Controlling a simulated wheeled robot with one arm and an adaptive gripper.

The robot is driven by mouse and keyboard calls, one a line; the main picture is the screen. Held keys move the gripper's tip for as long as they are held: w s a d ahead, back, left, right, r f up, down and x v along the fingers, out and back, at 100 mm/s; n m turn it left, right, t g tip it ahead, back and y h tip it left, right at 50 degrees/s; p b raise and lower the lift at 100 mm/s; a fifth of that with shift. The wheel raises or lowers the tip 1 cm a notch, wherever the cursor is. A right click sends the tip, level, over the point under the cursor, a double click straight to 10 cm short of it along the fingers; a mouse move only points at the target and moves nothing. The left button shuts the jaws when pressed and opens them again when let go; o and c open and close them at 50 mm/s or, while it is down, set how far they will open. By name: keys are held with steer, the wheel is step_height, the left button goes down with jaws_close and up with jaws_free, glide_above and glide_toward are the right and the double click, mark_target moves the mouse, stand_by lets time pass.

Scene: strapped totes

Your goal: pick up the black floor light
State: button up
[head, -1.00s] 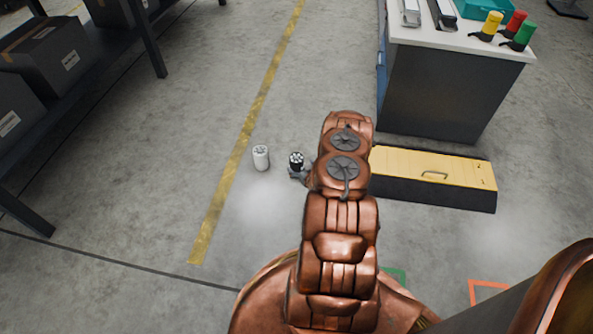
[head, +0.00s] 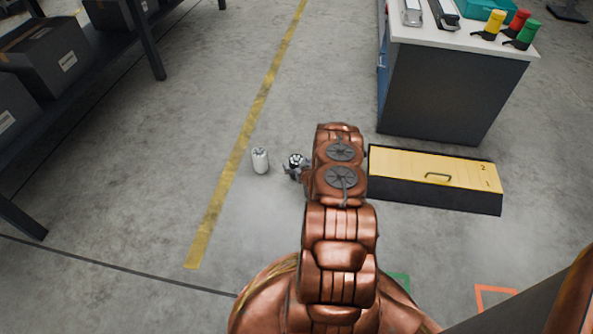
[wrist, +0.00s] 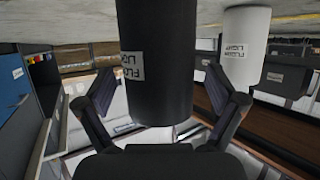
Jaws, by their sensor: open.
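The black floor light (head: 296,160) stands upright on the floor in the head view, just left of my arm. In the wrist view the black floor light (wrist: 157,70) fills the middle, with a white label on its side. My gripper (wrist: 163,95) is open, with one finger on each side of the black light; gaps show between the fingers and its body. In the head view my gripper (head: 297,172) is mostly hidden by my arm and the light. A white floor light (head: 260,160) stands to the left; it also shows in the wrist view (wrist: 244,45).
A low yellow-topped box (head: 433,176) lies on the floor right of my arm. A white-topped cabinet (head: 450,85) stands behind it. A dark shelf with boxes (head: 45,60) is at the left.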

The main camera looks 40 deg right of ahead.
jaws_close()
stand_by(0.8)
steer(key=shift+r, duration=0.15)
